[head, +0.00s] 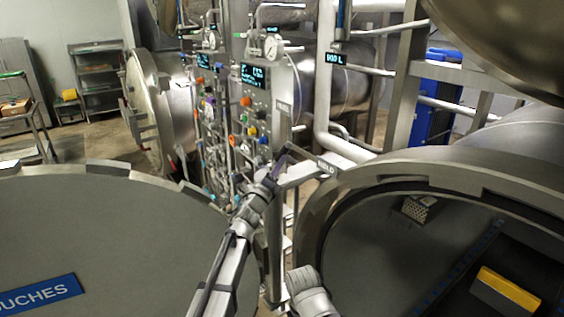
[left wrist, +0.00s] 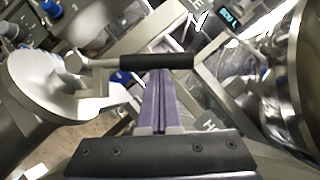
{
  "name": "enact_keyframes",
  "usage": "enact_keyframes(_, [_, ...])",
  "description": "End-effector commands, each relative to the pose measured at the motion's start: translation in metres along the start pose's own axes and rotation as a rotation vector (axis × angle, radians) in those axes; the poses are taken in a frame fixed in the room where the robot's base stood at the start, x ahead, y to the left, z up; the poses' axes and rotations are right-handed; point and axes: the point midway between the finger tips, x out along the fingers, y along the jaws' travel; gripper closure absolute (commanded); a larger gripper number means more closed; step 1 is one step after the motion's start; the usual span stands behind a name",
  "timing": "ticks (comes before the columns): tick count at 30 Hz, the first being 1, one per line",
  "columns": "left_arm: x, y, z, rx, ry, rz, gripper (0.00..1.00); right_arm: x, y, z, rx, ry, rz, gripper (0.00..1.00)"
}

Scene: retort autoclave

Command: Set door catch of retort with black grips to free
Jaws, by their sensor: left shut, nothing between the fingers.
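The door catch has a metal arm with a black grip (left wrist: 157,62), which runs across the middle of the left wrist view. In the head view the dark grip (head: 298,152) shows small, beside a plate reading HELD (head: 327,167). My left gripper (head: 274,177) is shut and empty. In the left wrist view its purple fingers (left wrist: 159,75) point at the black grip, with the tips at or just under it. I cannot tell whether they touch. My right gripper is not in view.
A large open door (head: 90,235) with a blue sign fills the left front. The open retort mouth (head: 330,205) is at the right, with a yellow-marked dark item inside. A control panel (head: 255,105) with coloured knobs and pipes stands behind the gripper.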

Motion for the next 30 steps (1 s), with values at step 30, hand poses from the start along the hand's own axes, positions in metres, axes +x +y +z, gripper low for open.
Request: enact_keyframes(30, [0.042, 0.000, 0.063, -0.237, -0.002, 0.159, 1.00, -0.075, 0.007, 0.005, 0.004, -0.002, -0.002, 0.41])
